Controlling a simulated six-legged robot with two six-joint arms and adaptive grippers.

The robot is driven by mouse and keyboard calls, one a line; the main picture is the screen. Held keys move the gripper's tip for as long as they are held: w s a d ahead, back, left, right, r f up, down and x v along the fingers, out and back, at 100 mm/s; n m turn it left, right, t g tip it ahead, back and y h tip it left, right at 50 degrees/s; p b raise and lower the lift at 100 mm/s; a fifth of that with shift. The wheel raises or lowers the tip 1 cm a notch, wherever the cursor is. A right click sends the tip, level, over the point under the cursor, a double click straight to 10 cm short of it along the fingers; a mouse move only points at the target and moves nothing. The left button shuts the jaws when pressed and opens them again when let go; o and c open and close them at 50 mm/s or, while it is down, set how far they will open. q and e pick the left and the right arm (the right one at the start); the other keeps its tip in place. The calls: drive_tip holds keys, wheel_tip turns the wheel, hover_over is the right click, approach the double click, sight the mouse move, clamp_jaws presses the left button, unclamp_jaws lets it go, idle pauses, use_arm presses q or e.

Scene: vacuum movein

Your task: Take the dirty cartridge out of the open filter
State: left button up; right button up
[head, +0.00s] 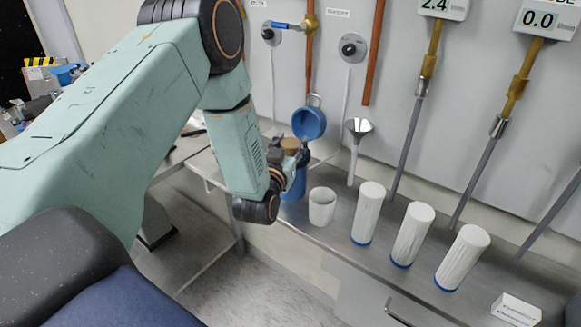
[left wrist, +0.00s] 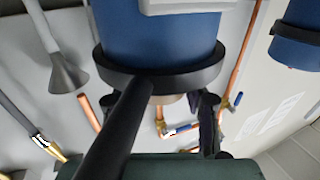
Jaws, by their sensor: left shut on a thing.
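The open filter is a blue upright housing (head: 295,186) on the bench; in the left wrist view its blue body (left wrist: 155,35) and dark collar (left wrist: 180,78) fill the top. The dirty cartridge shows as a tan-brown end (head: 290,144) above the housing. A small tan part of it shows past the collar (left wrist: 170,99). My left gripper (head: 288,160) is at the housing's mouth, shut on the cartridge. Its dark fingers show in the left wrist view (left wrist: 172,105). The cartridge's lower part is hidden, so its depth in the housing cannot be told. My right gripper is not in view.
A blue cup-like part (head: 308,123) is on the wall just behind. A white cup (head: 322,206) stands close right of the housing. Several white cartridges (head: 366,213) stand farther right. A funnel (head: 358,128), copper pipes and grey hoses line the wall. A small white box (head: 516,309) lies front right.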

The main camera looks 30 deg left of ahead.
use_arm(q)
clamp_jaws()
drive_tip(key=shift+r, duration=0.1)
drive_tip(key=shift+r, duration=0.1)
